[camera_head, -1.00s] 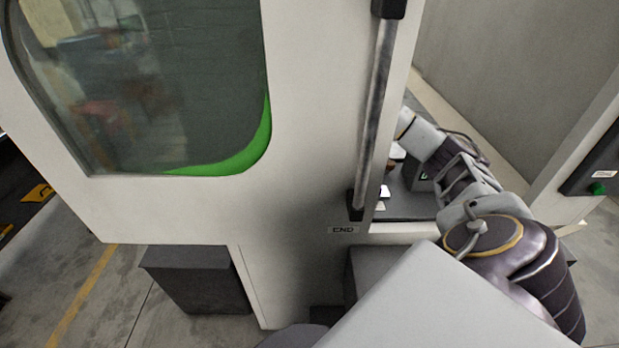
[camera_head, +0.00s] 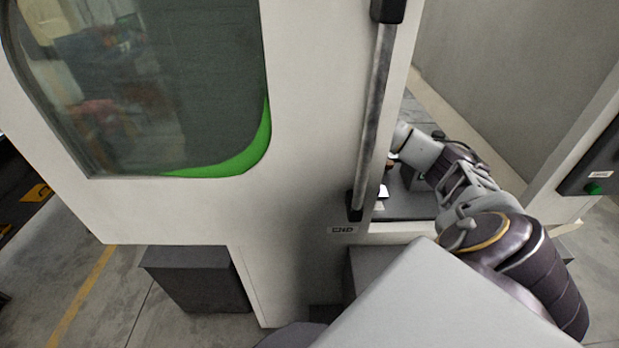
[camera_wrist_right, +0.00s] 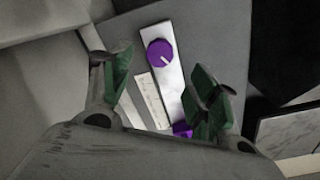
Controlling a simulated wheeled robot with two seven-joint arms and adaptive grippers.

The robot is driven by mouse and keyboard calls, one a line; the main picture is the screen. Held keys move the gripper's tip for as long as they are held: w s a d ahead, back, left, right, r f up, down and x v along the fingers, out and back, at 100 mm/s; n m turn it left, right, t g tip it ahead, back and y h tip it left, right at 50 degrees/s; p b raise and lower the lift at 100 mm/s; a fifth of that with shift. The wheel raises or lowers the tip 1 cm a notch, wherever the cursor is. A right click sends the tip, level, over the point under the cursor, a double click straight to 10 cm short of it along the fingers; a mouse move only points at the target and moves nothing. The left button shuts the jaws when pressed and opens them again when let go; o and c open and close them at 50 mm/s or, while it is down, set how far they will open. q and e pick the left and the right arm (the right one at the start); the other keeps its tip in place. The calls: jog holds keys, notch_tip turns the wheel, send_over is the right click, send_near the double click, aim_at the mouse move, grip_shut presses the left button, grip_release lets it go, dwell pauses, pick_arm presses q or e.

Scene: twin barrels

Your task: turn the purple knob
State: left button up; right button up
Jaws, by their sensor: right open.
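In the right wrist view a round purple knob (camera_wrist_right: 160,52) with a pale pointer line sits at the upper end of a light metal strip (camera_wrist_right: 173,90). A second, smaller purple part (camera_wrist_right: 181,130) shows at the strip's lower end, partly beside the right finger. My right gripper (camera_wrist_right: 160,70) is open, its green-padded fingers on either side of the strip. The round knob lies between and slightly beyond the fingertips; I see no contact. In the head view my right arm reaches behind the white door panel, which hides the gripper and knob. My left gripper is not in view.
The white door (camera_head: 310,130) with a window (camera_head: 150,90) and a long vertical handle (camera_head: 374,120) stands left of my right arm. A dark panel with a green button (camera_head: 594,189) is at the right. A pale wall rises behind.

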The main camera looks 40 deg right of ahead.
jog(key=shift+a+f+p, duration=0.1)
jog(key=shift+f+p, duration=0.6)
jog(key=shift+f, duration=3.25)
jog(key=c, duration=1)
